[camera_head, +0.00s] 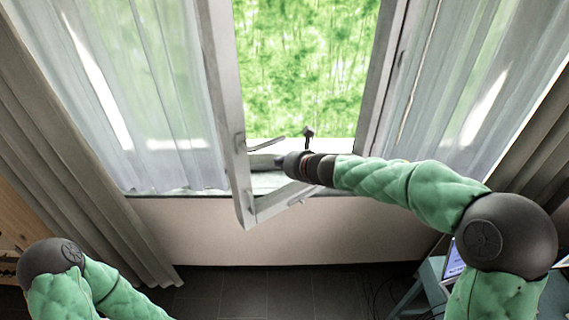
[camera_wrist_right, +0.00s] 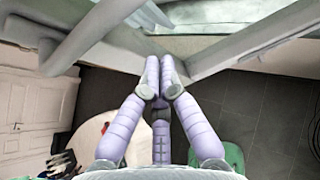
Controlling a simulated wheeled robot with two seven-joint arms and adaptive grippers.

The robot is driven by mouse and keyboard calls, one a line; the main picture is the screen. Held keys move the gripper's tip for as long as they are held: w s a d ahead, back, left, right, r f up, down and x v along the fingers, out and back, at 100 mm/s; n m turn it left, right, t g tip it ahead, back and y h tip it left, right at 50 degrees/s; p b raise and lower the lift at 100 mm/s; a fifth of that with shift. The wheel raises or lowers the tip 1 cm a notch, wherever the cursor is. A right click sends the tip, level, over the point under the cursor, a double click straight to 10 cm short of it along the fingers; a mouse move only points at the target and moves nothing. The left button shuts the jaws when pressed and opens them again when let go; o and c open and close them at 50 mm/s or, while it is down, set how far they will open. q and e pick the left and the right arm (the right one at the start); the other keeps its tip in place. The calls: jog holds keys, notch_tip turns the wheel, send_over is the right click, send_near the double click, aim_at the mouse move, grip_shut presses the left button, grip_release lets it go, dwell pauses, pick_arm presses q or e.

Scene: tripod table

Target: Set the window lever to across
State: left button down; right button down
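The window sash (camera_head: 226,90) is swung open into the room. Its lever (camera_head: 266,144) is a thin grey bar on the sash's side, pointing right and slightly up in the head view. In the right wrist view, a grey bar that looks like the lever (camera_wrist_right: 92,34) runs diagonally at upper left, close to the camera. My right gripper (camera_head: 281,163) is just below the lever's free end in the head view. In the right wrist view its purple fingers (camera_wrist_right: 161,73) are together, with nothing seen between them; contact with the lever is unclear. My left gripper is out of view.
The window frame (camera_head: 381,75) stands around the opening. Sheer curtains (camera_head: 150,90) and darker drapes (camera_head: 60,140) hang at the sides. A blue-green table (camera_head: 432,270) stands at lower right. The dark floor (camera_head: 270,290) below the window looks clear.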

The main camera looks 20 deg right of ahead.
jog(key=p+v, duration=0.3)
jog(key=v, duration=0.6)
jog(key=s+a+f+m+g+b, duration=0.2)
jog(key=a+f+m, duration=0.1)
jog(key=f+m, duration=0.55)
jog(key=s+a+f+m+g+b, duration=0.15)
jog(key=f+m, duration=0.35)
jog(key=f, duration=0.7)
jog(key=s+a+f+m+g+b, duration=0.2)
jog(key=a+f+m+b, duration=0.15)
jog(key=f+m, duration=0.5)
jog(key=s+a+f+m+g+b, duration=0.2)
jog(key=s+f+m, duration=0.7)
jog(key=f, duration=0.4)
jog(key=s+a+f+m+g+b, duration=0.1)
jog(key=s+f+m+g+b, duration=0.2)
jog(key=s+f+m, duration=0.7)
notch_tip(320, 180, down, 4)
jog(key=shift+s+a+f, duration=0.1)
jog(key=shift+s+a, duration=0.1)
jog(key=shift+a, duration=0.2)
